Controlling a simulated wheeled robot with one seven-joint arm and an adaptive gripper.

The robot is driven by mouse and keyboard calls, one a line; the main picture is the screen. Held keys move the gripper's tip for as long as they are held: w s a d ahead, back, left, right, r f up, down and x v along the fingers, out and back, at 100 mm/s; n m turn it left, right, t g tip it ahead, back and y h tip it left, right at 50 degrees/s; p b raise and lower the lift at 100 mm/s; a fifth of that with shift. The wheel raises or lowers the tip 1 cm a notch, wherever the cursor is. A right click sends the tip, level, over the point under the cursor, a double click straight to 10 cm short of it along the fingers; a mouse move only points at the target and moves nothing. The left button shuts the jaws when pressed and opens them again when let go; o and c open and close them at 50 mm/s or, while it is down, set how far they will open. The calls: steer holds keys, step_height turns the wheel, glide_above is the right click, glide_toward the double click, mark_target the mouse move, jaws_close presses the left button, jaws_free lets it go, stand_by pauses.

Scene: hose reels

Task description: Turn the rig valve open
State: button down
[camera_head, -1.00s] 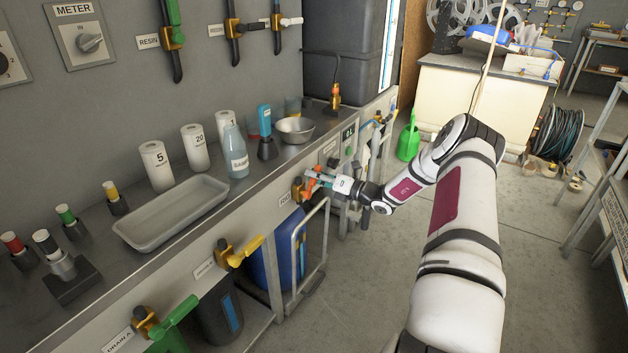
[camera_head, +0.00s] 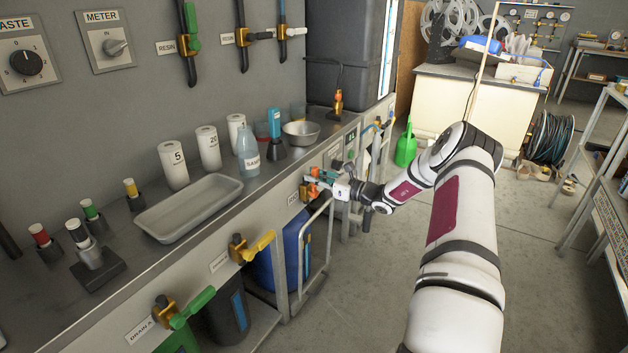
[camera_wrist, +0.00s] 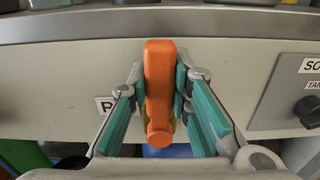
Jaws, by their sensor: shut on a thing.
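The rig valve is on the front panel below the counter, with its brass body (camera_head: 304,191) beside a partly hidden label (camera_head: 293,199). My gripper (camera_head: 318,180) is at the valve in the head view. In the wrist view the teal pads of my gripper (camera_wrist: 162,95) are shut on the handle from both sides.
A yellow-handled valve (camera_head: 252,246) and a green-handled valve (camera_head: 185,308) are on the same panel, nearer. A metal rail frame (camera_head: 318,255) stands just below my gripper, by a blue drum (camera_head: 290,250). The counter holds a grey tray (camera_head: 188,209).

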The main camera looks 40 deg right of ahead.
steer(key=shift+s+a+f, duration=0.1)
stand_by(0.5)
steer(key=c, duration=1.4)
jaws_free()
steer(key=shift+c, duration=0.2)
steer(key=v, duration=1.2)
